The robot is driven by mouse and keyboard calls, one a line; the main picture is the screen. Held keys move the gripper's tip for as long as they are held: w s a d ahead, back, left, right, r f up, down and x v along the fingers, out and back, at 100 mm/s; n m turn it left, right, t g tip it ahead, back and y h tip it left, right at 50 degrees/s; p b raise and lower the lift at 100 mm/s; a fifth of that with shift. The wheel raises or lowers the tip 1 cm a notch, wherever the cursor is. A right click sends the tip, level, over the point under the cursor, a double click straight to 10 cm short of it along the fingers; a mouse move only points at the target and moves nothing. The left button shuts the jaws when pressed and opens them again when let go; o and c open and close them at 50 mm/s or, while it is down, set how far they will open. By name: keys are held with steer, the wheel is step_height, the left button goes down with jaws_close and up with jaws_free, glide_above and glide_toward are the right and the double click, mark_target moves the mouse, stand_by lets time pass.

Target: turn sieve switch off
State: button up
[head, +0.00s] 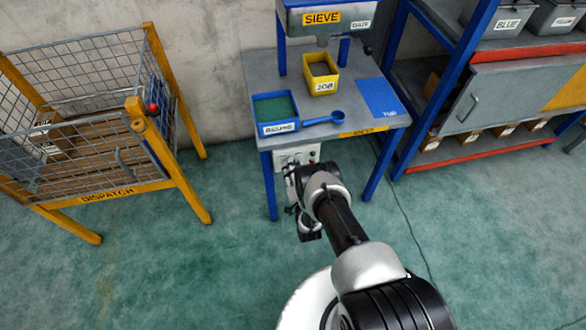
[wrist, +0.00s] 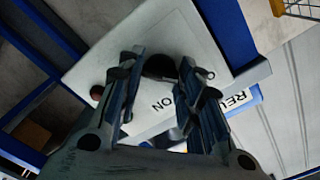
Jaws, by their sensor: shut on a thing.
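The sieve switch is a dark round knob (wrist: 160,66) on a white panel (wrist: 200,45) in the wrist view. Black letters reading "ON" stand upside down on the panel beside it. My gripper (wrist: 160,76) has a finger on each side of the knob and is shut on it. The fingers hide part of the knob, so which way it points cannot be told. In the head view the panel (head: 291,156) hangs under the front edge of the sieve table (head: 355,131), and my gripper (head: 296,178) is in front of it, partly hidden by my wrist.
A red round part (wrist: 97,91) sits at the panel's edge. On the table are a blue tray (head: 278,128), a blue scoop (head: 325,119) and a yellow bin (head: 322,87) under the sieve (head: 318,18). A wire cage (head: 120,190) stands left, shelving (head: 480,85) right.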

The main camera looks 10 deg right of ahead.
steer(key=shift+w+r, duration=0.1)
stand_by(0.3)
steer(key=o, duration=1.1)
steer(key=shift+c, duration=0.2)
steer(key=s, duration=1.2)
steer(key=shift+s, duration=0.1)
